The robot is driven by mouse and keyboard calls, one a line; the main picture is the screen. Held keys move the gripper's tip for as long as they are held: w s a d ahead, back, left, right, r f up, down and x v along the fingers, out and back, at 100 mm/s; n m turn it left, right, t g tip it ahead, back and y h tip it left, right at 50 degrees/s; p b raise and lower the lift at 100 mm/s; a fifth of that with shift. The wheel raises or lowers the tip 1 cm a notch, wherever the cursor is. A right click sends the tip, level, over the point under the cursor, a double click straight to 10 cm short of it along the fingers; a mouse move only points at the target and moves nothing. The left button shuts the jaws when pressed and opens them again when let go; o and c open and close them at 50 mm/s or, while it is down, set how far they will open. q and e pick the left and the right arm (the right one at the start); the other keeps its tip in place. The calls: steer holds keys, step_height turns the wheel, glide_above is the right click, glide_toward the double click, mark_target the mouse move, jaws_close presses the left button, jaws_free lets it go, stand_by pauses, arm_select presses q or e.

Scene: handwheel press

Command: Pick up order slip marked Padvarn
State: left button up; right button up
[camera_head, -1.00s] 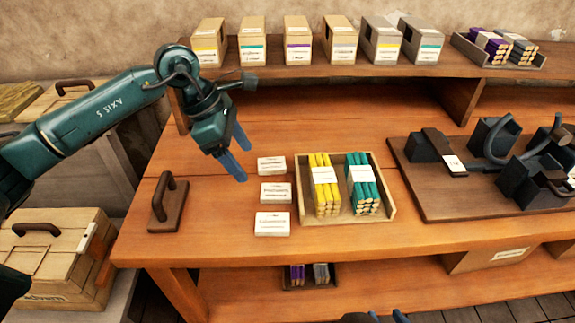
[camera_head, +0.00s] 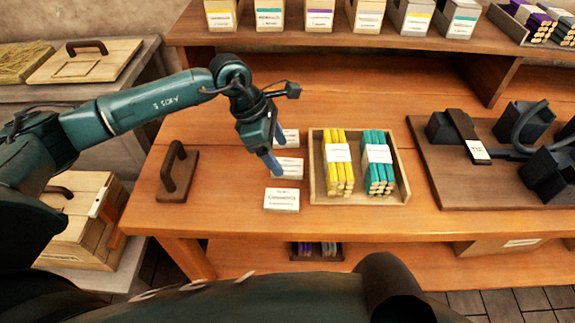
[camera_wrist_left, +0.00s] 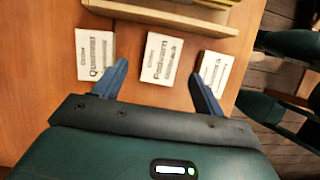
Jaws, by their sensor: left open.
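Three white order slips lie in a column on the orange wooden table. The middle one (camera_head: 290,169) reads as Padvarn in the left wrist view (camera_wrist_left: 161,58). The back slip (camera_head: 287,138) is partly hidden by my left gripper. The front slip (camera_head: 281,200) lies clear of it. My left gripper (camera_head: 275,157) is open and empty, pointing down above the left side of the slips. In the left wrist view its fingers (camera_wrist_left: 160,72) straddle the Padvarn slip, which lies just beyond their tips. Contact cannot be told.
A wooden tray (camera_head: 402,194) with yellow and teal bundles stands just right of the slips. A dark handled block (camera_head: 178,173) sits to their left. The press board (camera_head: 445,180) is farther right. A shelf with several boxes runs along the back.

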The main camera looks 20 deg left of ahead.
mark_target(286, 166)
arm_select(q)
steer(key=x, duration=0.3)
steer(key=shift+d+f, duration=0.15)
steer(key=shift+f, duration=0.05)
steer(key=c, duration=1.1)
